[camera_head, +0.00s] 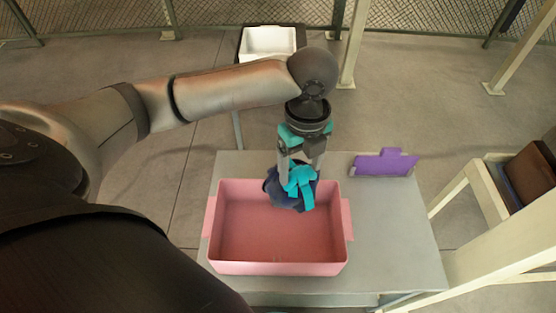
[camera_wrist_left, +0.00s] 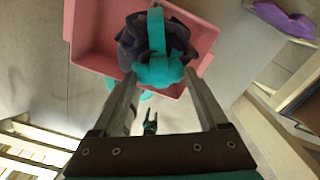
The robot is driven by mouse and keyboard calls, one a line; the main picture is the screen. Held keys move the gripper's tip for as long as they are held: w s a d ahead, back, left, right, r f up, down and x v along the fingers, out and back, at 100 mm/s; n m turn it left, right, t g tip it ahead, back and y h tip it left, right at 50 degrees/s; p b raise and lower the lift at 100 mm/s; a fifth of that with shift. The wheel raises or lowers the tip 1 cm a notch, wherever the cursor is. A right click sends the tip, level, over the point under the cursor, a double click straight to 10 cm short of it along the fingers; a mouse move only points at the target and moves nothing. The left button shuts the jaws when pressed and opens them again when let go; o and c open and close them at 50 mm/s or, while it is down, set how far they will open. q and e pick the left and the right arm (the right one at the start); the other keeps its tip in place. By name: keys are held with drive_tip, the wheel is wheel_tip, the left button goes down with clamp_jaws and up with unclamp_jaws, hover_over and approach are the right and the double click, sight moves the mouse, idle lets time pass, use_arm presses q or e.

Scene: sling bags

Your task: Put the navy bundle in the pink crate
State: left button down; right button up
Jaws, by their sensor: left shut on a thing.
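The navy bundle (camera_head: 293,194) is a dark, lumpy bag with a teal strap (camera_head: 300,180) around it. My left gripper (camera_head: 299,163) points down and is shut on the bundle from above. The bundle hangs at the far side of the pink crate (camera_head: 278,268), overlapping its far rim in the head view. The left wrist view shows the bundle (camera_wrist_left: 130,42) at the fingertips with the pink crate (camera_wrist_left: 85,35) behind it. The visible crate floor is empty.
The crate stands on a grey table (camera_head: 395,240). A purple holder (camera_head: 386,163) stands at the table's far right. A white bin (camera_head: 268,42) is behind the table, and a cream-framed rack (camera_head: 475,190) with a brown item stands at right.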

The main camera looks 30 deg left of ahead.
use_arm(q)
drive_tip(key=shift+m, duration=0.3)
wheel_tip(320, 180, down, 20)
drive_tip(key=b, duration=0.6)
use_arm(e)
wheel_tip(320, 180, down, 6)
drive_tip(key=w+d, duration=0.1)
drive_tip(key=w, duration=0.1)
drive_tip(key=shift+w+d+f+t, duration=0.15)
drive_tip(key=shift+w+d+t, duration=0.1)
drive_tip(key=shift+w+t, duration=0.1)
